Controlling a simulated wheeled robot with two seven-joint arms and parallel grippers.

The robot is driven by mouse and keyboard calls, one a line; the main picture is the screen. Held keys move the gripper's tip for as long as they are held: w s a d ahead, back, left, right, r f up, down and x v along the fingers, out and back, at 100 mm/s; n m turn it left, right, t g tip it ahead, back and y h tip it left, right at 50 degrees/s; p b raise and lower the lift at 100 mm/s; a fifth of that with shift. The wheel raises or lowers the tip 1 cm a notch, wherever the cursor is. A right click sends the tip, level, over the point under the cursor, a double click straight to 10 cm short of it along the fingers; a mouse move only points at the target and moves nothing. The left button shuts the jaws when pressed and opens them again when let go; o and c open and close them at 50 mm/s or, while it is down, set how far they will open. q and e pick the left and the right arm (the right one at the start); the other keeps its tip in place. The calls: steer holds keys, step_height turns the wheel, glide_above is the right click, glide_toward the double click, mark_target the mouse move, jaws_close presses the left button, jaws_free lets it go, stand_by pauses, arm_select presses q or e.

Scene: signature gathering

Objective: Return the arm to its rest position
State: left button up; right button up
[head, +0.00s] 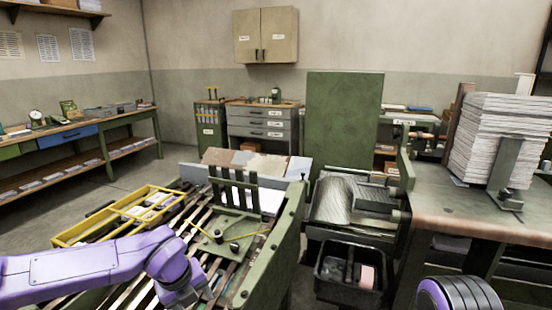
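My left arm is purple and comes in from the left edge. It reaches over the left end of the green slatted machine (285,235). My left gripper (190,297) is at the end of this arm, low in the picture and pointing down over the slats. Its fingers are dark and partly hidden, so I cannot tell whether they are open or shut. I see nothing clearly held in it. Of my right arm only a purple and black rounded part shows at the bottom right. My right gripper is out of view.
On the right, a table (465,212) carries a tall paper stack (490,135) beside a metal bracket (506,165). Open floor (150,170) lies at the back left.

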arm_select(q)
steer(key=s+a+f+m+t+y, duration=0.1)
steer(key=s+f+m, duration=0.3)
steer(key=f+m, duration=0.35)
steer(key=s+a+f+m+y, duration=0.1)
steer(key=s+f+m+y, duration=0.15)
steer(key=f+m, duration=0.45)
steer(key=s+f+m+t+y, duration=0.1)
steer(key=s+f+m, duration=0.35)
steer(key=m, duration=0.35)
steer(key=s+a+f+m, duration=0.4)
steer(key=s+m, duration=0.3)
steer(key=s, duration=0.2)
steer(key=s+a+f+m+g, duration=0.1)
steer(key=s+a+f+m, duration=0.3)
steer(key=s+m, duration=0.3)
steer(key=s+a, duration=0.1)
steer(key=s, duration=0.2)
steer(key=shift+a+f+g, duration=0.25)
steer(key=shift+g, duration=0.05)
